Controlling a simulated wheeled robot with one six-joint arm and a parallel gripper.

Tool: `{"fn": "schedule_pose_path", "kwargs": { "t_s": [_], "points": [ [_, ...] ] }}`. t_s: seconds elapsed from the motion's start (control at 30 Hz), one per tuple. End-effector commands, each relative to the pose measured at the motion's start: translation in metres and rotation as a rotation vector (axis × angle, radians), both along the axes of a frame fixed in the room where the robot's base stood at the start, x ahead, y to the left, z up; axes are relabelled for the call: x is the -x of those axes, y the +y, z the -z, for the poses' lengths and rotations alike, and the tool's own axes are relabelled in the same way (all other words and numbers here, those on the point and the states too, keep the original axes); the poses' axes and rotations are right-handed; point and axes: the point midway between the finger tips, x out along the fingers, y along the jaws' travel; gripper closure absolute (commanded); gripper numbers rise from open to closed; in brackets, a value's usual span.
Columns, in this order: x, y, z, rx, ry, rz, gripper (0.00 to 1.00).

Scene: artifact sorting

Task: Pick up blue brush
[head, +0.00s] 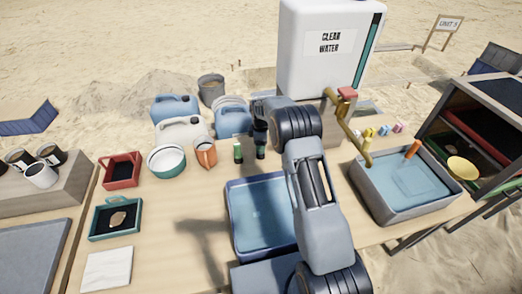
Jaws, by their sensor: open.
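I cannot clearly make out a blue brush. Several small coloured pieces, yellow, pink and pale (384,130), stand behind the grey water basin (375,195) at the right; they are too small to tell whether one is the brush. My arm rises through the middle of the view and bends left at its top. My gripper (260,150) hangs down at its end, open, just right of a small green bottle (238,152). Its fingers are small and dark, and I see nothing held. It is well left of the coloured pieces.
A white water tank (325,50) with a brass tap stands behind my arm. A blue tray (236,230) lies beneath the arm. Jugs (175,108), a bowl (166,160) and an orange pitcher (206,153) stand left. A dark rack (475,120) is right.

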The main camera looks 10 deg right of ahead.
Motion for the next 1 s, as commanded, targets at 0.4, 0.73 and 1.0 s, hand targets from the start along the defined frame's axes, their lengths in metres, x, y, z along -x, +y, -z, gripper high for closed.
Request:
{"fn": "schedule_pose_path", "kwargs": {
  "t_s": [0.4,0.73,1.0],
  "points": [
    [0.0001,0.0000,-0.0001,0.000,0.000,0.000,0.62],
    [0.0000,0.0000,-0.0003,0.000,0.000,0.000,0.93],
    [-0.0001,-0.0001,-0.0025,0.000,0.000,0.000,0.93]
  ]
}}
